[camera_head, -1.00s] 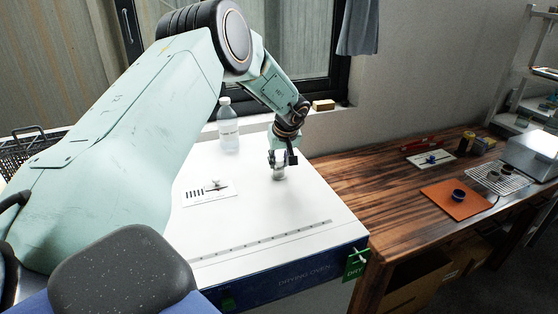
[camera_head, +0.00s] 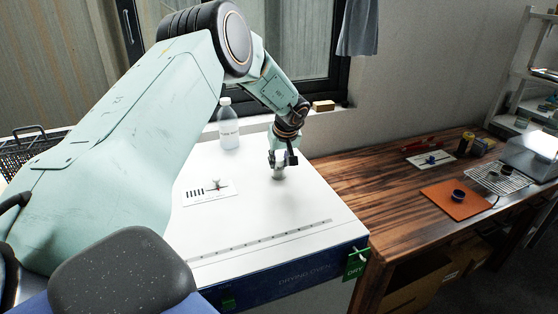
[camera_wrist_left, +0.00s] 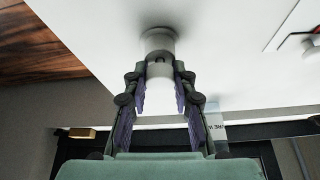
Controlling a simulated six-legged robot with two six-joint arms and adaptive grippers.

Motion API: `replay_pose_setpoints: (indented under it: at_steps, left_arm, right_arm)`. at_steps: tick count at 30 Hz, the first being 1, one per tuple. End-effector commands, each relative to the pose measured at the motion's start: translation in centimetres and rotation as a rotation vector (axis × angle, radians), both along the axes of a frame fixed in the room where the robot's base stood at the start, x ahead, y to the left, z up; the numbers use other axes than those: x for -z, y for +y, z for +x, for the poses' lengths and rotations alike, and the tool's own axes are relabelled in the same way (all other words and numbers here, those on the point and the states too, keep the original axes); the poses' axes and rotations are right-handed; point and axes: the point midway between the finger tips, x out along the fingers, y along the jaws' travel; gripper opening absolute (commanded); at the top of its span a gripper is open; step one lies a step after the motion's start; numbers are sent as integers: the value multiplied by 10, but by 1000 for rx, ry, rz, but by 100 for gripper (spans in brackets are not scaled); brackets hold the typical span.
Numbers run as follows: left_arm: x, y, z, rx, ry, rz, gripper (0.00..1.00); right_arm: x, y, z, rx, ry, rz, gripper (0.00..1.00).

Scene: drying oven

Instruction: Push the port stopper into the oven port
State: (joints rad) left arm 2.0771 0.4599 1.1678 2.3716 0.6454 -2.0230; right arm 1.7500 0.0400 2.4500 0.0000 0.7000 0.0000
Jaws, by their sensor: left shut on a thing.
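The port stopper (camera_head: 278,174) is a small pale grey cylinder at the right rear of the white oven top (camera_head: 255,210). My left gripper (camera_head: 279,165) points down from above and is shut on it. In the left wrist view, the stopper (camera_wrist_left: 159,43) shows a wide ring against the oven top, with a narrower part between the fingertips of my left gripper (camera_wrist_left: 159,75). It looks upright. The oven port is not visible; the stopper and gripper cover that spot, so I cannot tell how deep the stopper sits. My right gripper is not in view.
A clear bottle (camera_head: 229,125) stands at the oven's back. A white plate with a small knob (camera_head: 208,193) lies left of the gripper. A ruler strip (camera_head: 262,242) runs along the front. The wooden table (camera_head: 385,205) to the right holds an orange mat (camera_head: 455,205).

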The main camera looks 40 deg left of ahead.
Motion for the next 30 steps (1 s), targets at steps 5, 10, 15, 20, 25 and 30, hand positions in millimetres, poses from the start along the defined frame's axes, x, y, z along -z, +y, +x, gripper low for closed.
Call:
replay_pose_setpoints:
  at_steps: [5, 10, 15, 20, 25, 30]
  left_arm:
    - [17, -3, -9, -7, 28, -12, 14]
    - [17, -3, -9, -7, 28, -14, 14]
    - [17, -3, -9, -7, 27, -13, 31]
    - [17, -3, -9, -7, 28, -14, 45]
    - [17, -3, -10, -7, 29, -13, 53]
    - [16, -3, -9, -4, 27, -12, 53]
  right_arm:
    - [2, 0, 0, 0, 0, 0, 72]
    - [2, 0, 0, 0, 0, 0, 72]
    - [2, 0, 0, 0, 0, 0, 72]
    - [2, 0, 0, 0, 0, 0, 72]
    - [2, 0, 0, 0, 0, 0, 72]
    - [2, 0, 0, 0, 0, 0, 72]
